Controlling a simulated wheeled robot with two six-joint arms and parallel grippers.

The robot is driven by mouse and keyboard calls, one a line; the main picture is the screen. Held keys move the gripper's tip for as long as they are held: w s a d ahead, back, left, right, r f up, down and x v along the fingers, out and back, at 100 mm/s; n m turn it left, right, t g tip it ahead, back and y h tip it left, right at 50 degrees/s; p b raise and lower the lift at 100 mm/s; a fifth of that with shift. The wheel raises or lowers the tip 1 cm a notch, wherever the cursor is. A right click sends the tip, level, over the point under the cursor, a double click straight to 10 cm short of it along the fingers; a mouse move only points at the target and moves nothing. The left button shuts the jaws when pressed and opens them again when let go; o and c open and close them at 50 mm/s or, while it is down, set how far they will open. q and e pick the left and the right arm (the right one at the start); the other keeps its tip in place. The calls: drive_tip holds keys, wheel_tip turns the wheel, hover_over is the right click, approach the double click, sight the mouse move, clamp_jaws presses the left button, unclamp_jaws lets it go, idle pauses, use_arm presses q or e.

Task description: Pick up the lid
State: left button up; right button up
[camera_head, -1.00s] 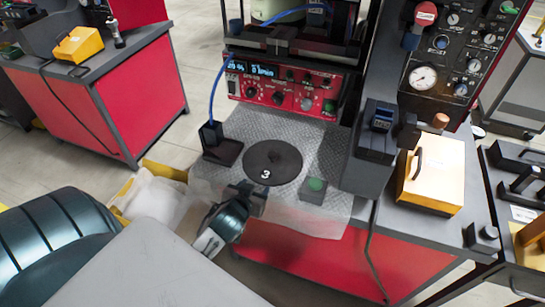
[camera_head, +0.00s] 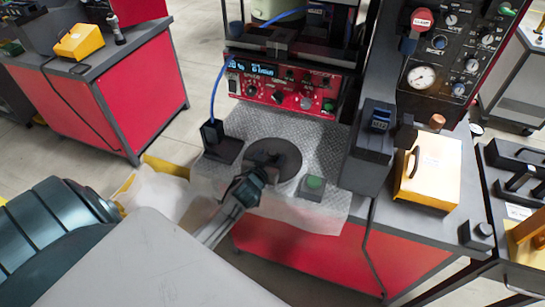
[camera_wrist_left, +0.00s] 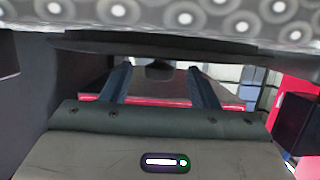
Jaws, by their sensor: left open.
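The lid (camera_head: 285,155) is a flat, dark round disc lying on the patterned grey mat of the red workbench in the head view. My left gripper (camera_head: 256,178) is over the near part of the lid and hides its knob there. In the left wrist view the lid (camera_wrist_left: 155,44) shows edge-on as a dark band against the mat. Its small dark knob (camera_wrist_left: 159,69) shows between the two fingers of my left gripper (camera_wrist_left: 160,78). The fingers are apart, and I see no contact with the knob. My right gripper is not in view.
A dark block with a blue cable (camera_head: 213,134) stands left of the lid. A green-button box (camera_head: 313,186) sits to its right. A red control panel (camera_head: 280,87) stands behind. A yellow case (camera_head: 430,170) is further right.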

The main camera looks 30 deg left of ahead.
sight(271, 156)
use_arm(q)
drive_tip(key=shift+x, duration=1.55)
drive_tip(key=shift+s, duration=0.1)
drive_tip(key=shift+c, duration=0.2)
drive_tip(key=c, duration=1.1)
clamp_jaws()
drive_tip(key=shift+r, duration=0.1)
